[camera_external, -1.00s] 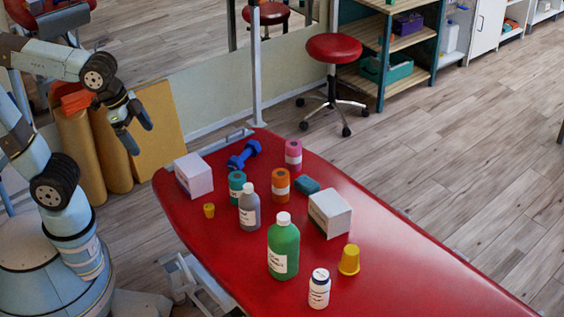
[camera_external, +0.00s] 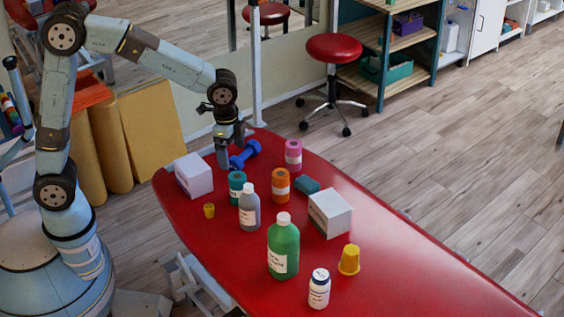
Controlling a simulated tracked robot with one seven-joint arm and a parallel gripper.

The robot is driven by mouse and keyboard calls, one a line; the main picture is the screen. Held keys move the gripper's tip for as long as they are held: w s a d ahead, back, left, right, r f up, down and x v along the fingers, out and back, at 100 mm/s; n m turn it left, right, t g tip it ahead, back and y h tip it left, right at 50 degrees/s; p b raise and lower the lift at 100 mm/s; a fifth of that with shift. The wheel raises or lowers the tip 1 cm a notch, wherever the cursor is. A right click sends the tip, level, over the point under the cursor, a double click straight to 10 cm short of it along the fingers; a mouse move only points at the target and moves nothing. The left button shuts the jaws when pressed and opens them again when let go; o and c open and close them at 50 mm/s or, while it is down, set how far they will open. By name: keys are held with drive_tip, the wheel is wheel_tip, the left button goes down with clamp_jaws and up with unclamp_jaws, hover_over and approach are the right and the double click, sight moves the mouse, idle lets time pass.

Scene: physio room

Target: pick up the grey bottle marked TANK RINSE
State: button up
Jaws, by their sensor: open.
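A grey bottle (camera_external: 249,208) with a pale grey cap and a white label stands upright on the red table (camera_external: 410,270). The label's print is too small to read. My gripper (camera_external: 232,160) is open and empty above the far left part of the table, pointing down. It is behind and above the grey bottle, apart from it, near the blue dumbbell (camera_external: 245,154) and the white box (camera_external: 193,175).
A teal roll (camera_external: 237,184) stands close behind the bottle, an orange roll (camera_external: 280,186) behind right. A green bottle (camera_external: 284,250) stands in front right, with a white box (camera_external: 330,214) beyond. The table's right front is clear.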

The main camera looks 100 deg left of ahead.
hover_over(248, 186)
wheel_tip(248, 186, down, 6)
drive_tip(key=shift+g, duration=0.4)
wheel_tip(248, 186, down, 14)
drive_tip(key=shift+r, duration=0.25)
drive_tip(key=shift+a, duration=0.1)
clamp_jaws()
idle(0.7)
